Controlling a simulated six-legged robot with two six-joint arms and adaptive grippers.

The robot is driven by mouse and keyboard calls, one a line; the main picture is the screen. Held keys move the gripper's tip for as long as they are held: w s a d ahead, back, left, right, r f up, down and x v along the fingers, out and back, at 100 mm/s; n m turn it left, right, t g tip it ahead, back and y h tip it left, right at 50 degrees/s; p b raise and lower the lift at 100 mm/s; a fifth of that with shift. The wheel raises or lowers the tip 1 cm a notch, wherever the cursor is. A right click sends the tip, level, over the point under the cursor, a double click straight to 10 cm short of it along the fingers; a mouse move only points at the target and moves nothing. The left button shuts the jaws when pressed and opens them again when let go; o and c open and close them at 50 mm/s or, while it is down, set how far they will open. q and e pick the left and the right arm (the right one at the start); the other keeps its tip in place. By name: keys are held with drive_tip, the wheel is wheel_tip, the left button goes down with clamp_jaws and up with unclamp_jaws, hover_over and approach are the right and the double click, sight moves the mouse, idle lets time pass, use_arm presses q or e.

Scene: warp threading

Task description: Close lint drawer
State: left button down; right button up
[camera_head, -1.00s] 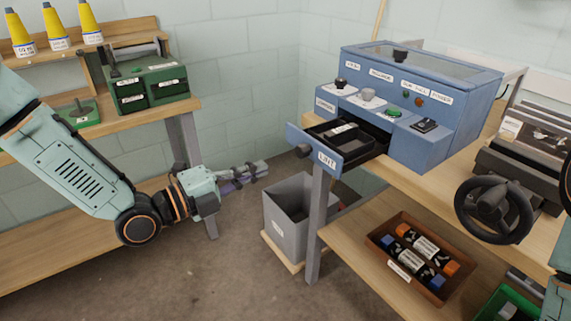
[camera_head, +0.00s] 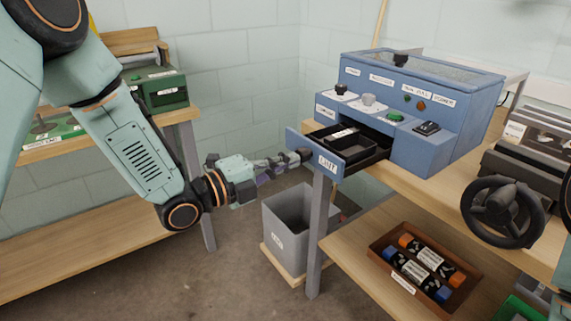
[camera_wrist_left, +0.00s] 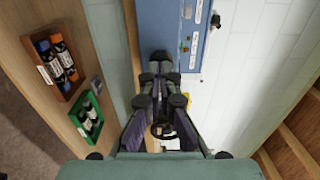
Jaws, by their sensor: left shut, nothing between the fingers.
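The lint drawer (camera_head: 372,158) sticks out of the left end of the blue machine (camera_head: 440,120). Its blue front panel (camera_head: 328,165) carries a white label and a dark knob (camera_head: 306,155). Inside the drawer a dark tray with a white label shows. My left gripper (camera_head: 293,161) is shut and empty, with its tips at the knob on the outer face of the drawer front. I cannot tell whether they touch. In the left wrist view the shut fingers (camera_wrist_left: 160,70) point at the machine's blue body (camera_wrist_left: 198,35). My right gripper is out of view.
The machine's bench (camera_head: 420,190) has a lower shelf with a brown tray (camera_head: 380,259) of bottles. A black handwheel (camera_head: 468,210) is at the right. A green box (camera_head: 165,92) sits on the left bench.

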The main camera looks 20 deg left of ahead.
sight(342, 140)
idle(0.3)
use_arm(q)
drive_tip(key=b+x, duration=0.3)
drive_tip(key=x, duration=1.1)
drive_tip(key=shift+w+d+b, duration=0.1)
drive_tip(key=shift+d+b, duration=0.05)
drive_tip(key=shift+b, duration=0.15)
drive_tip(key=shift+w+d, duration=0.35)
drive_tip(key=shift+w, duration=0.1)
drive_tip(key=shift+r, duration=0.15)
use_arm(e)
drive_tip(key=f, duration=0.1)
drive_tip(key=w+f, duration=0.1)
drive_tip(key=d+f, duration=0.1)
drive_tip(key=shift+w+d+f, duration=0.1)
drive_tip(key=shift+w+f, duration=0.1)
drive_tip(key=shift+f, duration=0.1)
use_arm(q)
drive_tip(key=shift+w+r, duration=0.1)
drive_tip(key=shift+r, duration=0.1)
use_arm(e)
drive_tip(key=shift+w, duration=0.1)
use_arm(q)
drive_tip(key=shift+f, duration=0.15)
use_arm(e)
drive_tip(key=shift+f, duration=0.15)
